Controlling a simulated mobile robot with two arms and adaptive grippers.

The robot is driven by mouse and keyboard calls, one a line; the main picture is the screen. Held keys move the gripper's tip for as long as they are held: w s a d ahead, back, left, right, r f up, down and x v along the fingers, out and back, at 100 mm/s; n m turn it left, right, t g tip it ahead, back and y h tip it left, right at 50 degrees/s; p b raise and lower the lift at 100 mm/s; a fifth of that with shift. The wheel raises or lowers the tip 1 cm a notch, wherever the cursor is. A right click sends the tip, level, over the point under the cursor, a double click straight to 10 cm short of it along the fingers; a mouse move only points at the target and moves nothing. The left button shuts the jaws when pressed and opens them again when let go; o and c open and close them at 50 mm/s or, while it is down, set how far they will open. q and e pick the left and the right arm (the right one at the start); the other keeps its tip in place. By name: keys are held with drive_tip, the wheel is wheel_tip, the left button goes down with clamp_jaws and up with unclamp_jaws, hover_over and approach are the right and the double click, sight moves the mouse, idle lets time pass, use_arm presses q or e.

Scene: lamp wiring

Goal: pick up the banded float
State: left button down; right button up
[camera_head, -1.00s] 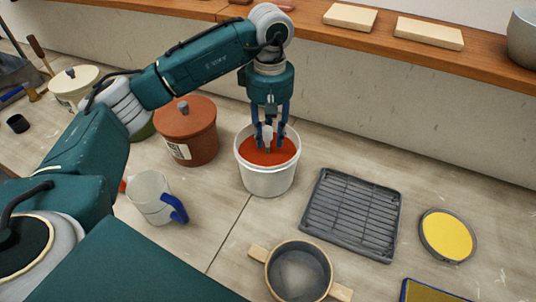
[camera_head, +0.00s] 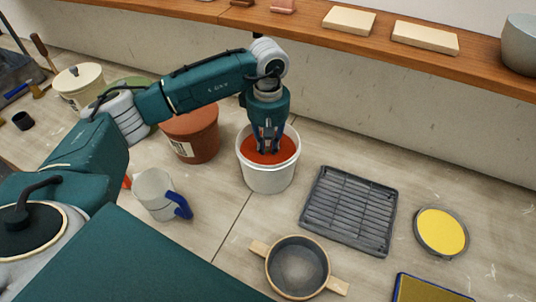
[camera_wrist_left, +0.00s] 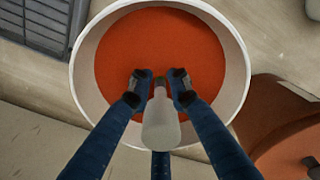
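A white bucket (camera_head: 268,178) holds an orange-red surface (camera_head: 285,149). My left gripper (camera_head: 268,149) points straight down into its mouth, its fingertips low near that surface. A pale, bulb-shaped thing with a narrow grey end, which looks like the float (camera_wrist_left: 160,122), sits among the fingers in the left wrist view. No bands can be made out on it. Two blue fingers (camera_wrist_left: 159,88) stand on either side of its narrow end, and a third is partly hidden behind it. Whether they press on it cannot be told. My right gripper is not in view.
A terracotta pot (camera_head: 196,137) stands close left of the bucket. A mug (camera_head: 153,193) with a blue handle stands in front of the pot. A slatted dark tray (camera_head: 350,211), a two-handled pan (camera_head: 297,267) and a yellow disc (camera_head: 441,232) lie to the right. A wooden shelf runs behind.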

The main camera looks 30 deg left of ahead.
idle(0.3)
use_arm(q)
drive_tip(key=shift+r, duration=0.1)
drive_tip(key=shift+r, duration=0.3)
wheel_tip(320, 180, up, 10)
drive_tip(key=b, duration=0.3)
drive_tip(key=shift+w+r+b, duration=0.15)
drive_tip(key=shift+r+b, duration=0.05)
drive_tip(key=shift+b, duration=0.15)
wheel_tip(320, 180, up, 9)
drive_tip(key=p, duration=0.1)
drive_tip(key=shift+f, duration=0.1)
